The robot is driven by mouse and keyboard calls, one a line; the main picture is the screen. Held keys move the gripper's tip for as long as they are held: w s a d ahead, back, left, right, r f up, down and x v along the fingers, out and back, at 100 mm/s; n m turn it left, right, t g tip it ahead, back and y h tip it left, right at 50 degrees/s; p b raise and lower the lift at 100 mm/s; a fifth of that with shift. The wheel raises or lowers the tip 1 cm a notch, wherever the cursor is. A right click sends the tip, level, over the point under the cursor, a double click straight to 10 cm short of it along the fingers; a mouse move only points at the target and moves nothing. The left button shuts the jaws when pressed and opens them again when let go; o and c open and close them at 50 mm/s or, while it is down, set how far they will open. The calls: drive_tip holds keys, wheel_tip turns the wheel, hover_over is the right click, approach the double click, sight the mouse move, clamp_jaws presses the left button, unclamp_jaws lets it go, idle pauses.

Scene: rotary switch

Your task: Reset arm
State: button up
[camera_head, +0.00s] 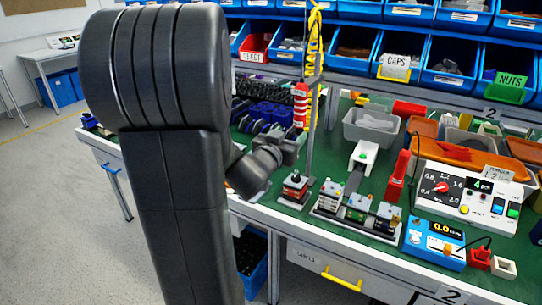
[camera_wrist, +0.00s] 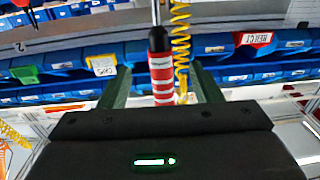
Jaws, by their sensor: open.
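My gripper (camera_head: 297,137) is above the left part of the green bench, at the end of my dark arm. In the wrist view my gripper (camera_wrist: 162,78) shows two green fingers spread apart, open. A red-and-white striped hanging tool (camera_wrist: 161,75) appears between them; I cannot tell its depth. That tool (camera_head: 300,103) hangs just above my gripper in the head view. The white control box with a rotary dial (camera_head: 441,187) stands at the right of the bench, well apart from my gripper. Its knob is red, and a small green display is lit.
A blue meter (camera_head: 433,243) stands in front of the dial box. A fixture with several small modules (camera_head: 357,212) and a small red-topped block (camera_head: 295,186) lie below my gripper. Blue bins (camera_head: 447,68) line the back. A yellow coiled cord (camera_head: 313,40) hangs near my gripper.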

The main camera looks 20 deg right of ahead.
sight(296, 127)
drive_tip(key=x, duration=0.6)
drive_tip(key=shift+w+d, duration=0.25)
drive_tip(key=shift+d, duration=0.05)
drive_tip(key=shift+f, duration=0.25)
drive_tip(key=shift+a, duration=0.15)
